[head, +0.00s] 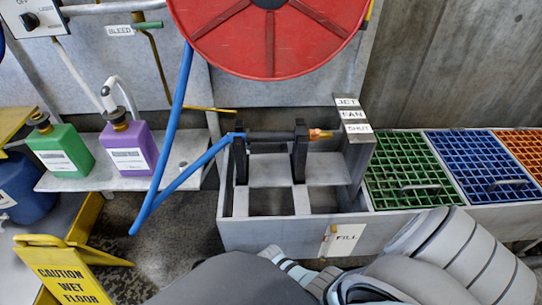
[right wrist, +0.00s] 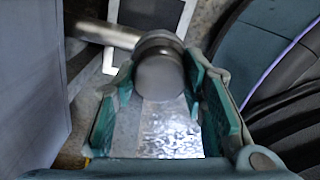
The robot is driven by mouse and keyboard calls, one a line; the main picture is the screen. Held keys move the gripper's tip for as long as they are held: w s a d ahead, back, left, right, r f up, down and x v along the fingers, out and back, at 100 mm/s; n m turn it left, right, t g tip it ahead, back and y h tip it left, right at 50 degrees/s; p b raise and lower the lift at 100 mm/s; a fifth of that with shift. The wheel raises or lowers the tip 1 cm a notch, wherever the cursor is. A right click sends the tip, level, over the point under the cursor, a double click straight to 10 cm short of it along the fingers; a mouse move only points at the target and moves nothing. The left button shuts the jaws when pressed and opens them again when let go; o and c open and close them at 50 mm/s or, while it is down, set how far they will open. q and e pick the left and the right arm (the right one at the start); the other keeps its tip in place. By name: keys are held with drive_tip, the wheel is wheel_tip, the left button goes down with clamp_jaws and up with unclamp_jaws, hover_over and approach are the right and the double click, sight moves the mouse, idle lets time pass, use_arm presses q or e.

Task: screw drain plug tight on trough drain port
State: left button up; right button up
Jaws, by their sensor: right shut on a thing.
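The grey trough (head: 285,236) with a FILL label stands in the middle of the head view. In the right wrist view a round metal piece (right wrist: 160,68), which looks like the drain plug, sits between the fingers of my right gripper (right wrist: 165,80). The gripper is shut on it. A metal bar or pipe (right wrist: 105,34) runs left from behind the piece. The drain port is not clearly visible, so I cannot tell how the plug sits on it. In the head view my right arm covers the area in front of the trough. My left gripper is not in view.
A blue hose hangs from the red reel (head: 268,35) to a spray lance (head: 275,136) across the trough. Green (head: 410,172) and blue (head: 480,165) grates lie right. A yellow wet-floor sign (head: 65,272) and bottles stand left. A grey wall (right wrist: 30,75) is close left in the wrist view.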

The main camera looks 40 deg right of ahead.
drive_tip(key=m, duration=0.3)
drive_tip(key=shift+m, duration=0.4)
drive_tip(key=m, duration=0.4)
drive_tip(key=shift+p, duration=0.35)
drive_tip(key=shift+m, duration=0.6)
drive_tip(key=m, duration=0.5)
drive_tip(key=o, duration=1.2)
drive_tip(key=shift+o, duration=0.2)
drive_tip(key=shift+c, duration=0.3)
